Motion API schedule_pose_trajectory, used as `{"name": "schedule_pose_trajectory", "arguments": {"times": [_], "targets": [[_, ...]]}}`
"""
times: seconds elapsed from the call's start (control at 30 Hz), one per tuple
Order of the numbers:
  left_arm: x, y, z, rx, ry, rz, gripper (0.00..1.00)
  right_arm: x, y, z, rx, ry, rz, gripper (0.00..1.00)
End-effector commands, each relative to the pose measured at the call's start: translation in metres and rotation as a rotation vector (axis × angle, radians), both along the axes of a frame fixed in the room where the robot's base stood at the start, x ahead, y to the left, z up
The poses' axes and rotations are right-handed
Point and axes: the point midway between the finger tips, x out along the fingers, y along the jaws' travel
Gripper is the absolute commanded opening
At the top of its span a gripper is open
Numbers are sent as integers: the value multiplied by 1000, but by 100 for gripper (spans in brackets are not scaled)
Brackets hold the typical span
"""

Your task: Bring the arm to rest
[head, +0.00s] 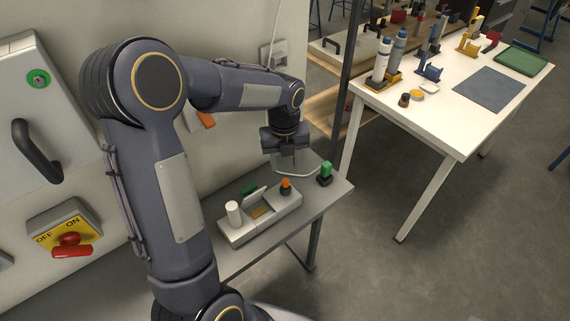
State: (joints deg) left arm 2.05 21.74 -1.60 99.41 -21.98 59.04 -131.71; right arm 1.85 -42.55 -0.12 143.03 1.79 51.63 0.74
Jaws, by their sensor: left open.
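My left arm comes in from the left, bends at the elbow and reaches across to the wall-side shelf (250,258). Its left gripper (290,157) points down above the back of the shelf, open, with nothing seen between its fingers. A pale plate with a curved rim shows right by the fingertips; I cannot tell whether they touch. A light grey tray (238,236) lies below and in front of the gripper. It holds a white cylinder (233,213) and an orange-topped piece (286,186). My right gripper is not in view.
A dark block with a green top (325,170) stands at the shelf's right end. A red switch on a yellow plate (68,240) and a grey box with a black handle (35,150) are on the wall at left. A white table (430,118) with bottles and tools stands at right, across open floor.

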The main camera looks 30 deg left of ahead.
Motion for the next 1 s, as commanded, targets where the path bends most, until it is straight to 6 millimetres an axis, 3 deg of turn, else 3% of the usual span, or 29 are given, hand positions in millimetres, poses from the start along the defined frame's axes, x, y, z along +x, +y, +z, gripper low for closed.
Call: {"name": "schedule_pose_trajectory", "arguments": {"times": [0.47,0.57,0.8,1.0], "targets": [[-6,0,7,-10,-13,68,42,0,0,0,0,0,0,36],[-23,-1,25,-47,-43,266,42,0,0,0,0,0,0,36],[-103,-17,75,-266,-87,1114,42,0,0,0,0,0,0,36],[-168,-40,88,-513,4,1824,42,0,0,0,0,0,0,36]]}}
